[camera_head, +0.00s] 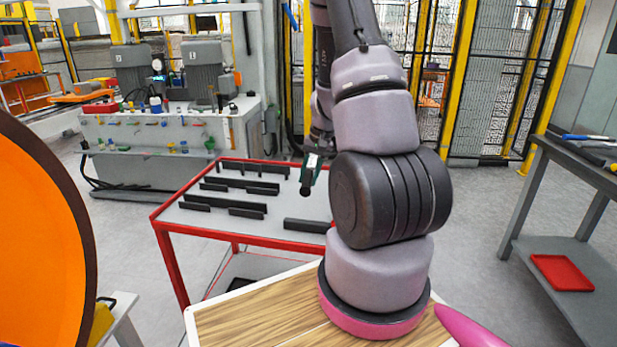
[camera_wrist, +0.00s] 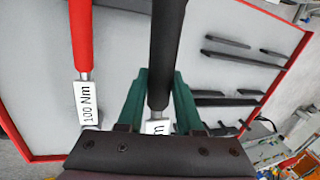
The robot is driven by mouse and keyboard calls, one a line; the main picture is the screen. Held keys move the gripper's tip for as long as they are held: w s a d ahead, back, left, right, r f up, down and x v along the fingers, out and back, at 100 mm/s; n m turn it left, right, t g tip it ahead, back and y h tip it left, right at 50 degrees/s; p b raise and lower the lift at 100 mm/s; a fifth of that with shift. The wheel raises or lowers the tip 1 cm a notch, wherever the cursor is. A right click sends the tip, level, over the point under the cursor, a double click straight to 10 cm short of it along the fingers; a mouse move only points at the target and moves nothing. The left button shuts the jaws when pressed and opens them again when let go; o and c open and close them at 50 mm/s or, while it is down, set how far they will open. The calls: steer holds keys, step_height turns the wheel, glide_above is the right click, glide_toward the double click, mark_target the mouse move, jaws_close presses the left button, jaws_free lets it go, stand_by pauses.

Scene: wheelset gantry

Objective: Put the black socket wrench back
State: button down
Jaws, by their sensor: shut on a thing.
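The black socket wrench (camera_wrist: 168,35) is between the green fingers of my gripper (camera_wrist: 160,78) in the wrist view. My gripper is shut on it near its labelled metal part; the label is mostly covered. Its dark handle runs out of the top of the picture. In the head view my gripper (camera_head: 311,170) is over the red-rimmed table (camera_head: 190,229), with a dark end of the wrench (camera_head: 305,190) showing below it. I cannot tell the gap to the table top. My arm hides part of the table's right side.
A red-handled wrench labelled 100 Nm (camera_wrist: 80,45) lies left of my gripper in the wrist view. Several black bars (camera_head: 232,208) stand in rows on the table's left and middle. A grey workbench (camera_head: 570,160) with a red tray (camera_head: 562,272) below is at right.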

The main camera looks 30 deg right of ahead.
steer(key=shift+r, duration=0.1)
steer(key=shift+f, duration=4.55)
steer(key=shift+c, duration=2.4)
jaws_free()
